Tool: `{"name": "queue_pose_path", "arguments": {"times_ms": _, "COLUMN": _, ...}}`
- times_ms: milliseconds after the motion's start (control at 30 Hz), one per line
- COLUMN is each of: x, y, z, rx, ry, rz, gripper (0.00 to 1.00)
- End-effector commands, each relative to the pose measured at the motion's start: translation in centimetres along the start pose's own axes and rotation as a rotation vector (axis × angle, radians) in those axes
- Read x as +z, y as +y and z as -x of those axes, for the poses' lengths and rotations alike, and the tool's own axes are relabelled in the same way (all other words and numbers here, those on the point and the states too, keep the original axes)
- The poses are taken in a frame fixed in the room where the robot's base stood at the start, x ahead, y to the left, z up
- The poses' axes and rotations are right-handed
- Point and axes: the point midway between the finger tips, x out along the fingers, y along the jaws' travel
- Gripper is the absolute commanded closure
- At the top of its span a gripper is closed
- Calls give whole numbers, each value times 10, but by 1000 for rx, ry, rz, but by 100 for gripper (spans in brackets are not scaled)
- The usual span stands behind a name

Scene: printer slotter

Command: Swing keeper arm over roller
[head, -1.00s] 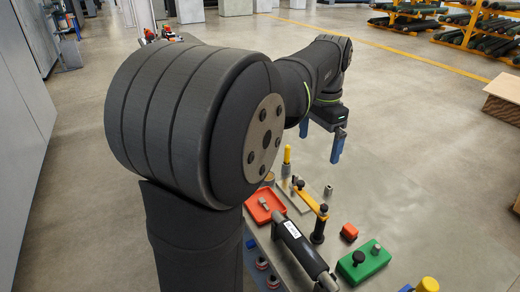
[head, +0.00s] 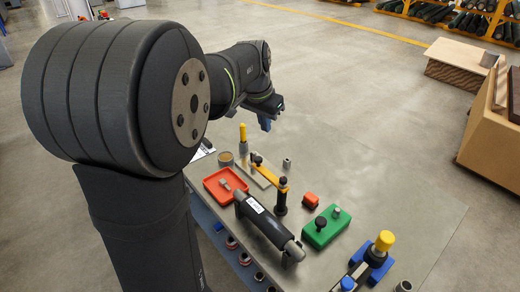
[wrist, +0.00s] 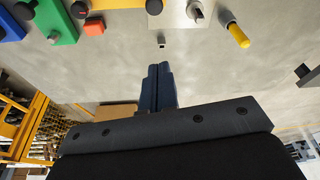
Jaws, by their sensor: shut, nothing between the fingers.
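The yellow keeper arm (head: 268,176) runs between a black knob at its far end and a black post at its near end. It lies beyond the black roller (head: 262,222), which has a white label and metal shaft ends. The keeper arm is not across the roller body. In the wrist view part of the keeper arm (wrist: 125,3) shows at the top edge; the roller is out of that view. My gripper (head: 265,122) is above the far side of the table, apart from the keeper arm. In the wrist view its blue fingers (wrist: 160,72) are together and empty.
A red tray (head: 212,192) with a metal part lies left of the roller. A green block (head: 318,236), a small red block (head: 311,201) and a blue holder with a yellow knob (head: 380,252) stand right. An upright yellow handle (head: 243,133) stands beyond. The far right tabletop is bare.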

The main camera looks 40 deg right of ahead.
Motion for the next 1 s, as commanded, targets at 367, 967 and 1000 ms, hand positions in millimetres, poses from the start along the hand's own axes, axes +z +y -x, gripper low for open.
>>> {"name": "queue_pose_path", "arguments": {"times_ms": 367, "x": -2, "y": -9, "z": -11, "rx": -10, "ry": 55, "rz": 59, "gripper": 100}}
{"name": "queue_pose_path", "arguments": {"times_ms": 967, "x": -5, "y": -9, "z": -81, "rx": -8, "ry": 49, "rz": 58, "gripper": 100}}
{"name": "queue_pose_path", "arguments": {"times_ms": 1000, "x": -5, "y": -9, "z": -90, "rx": -7, "ry": 48, "rz": 58, "gripper": 100}}
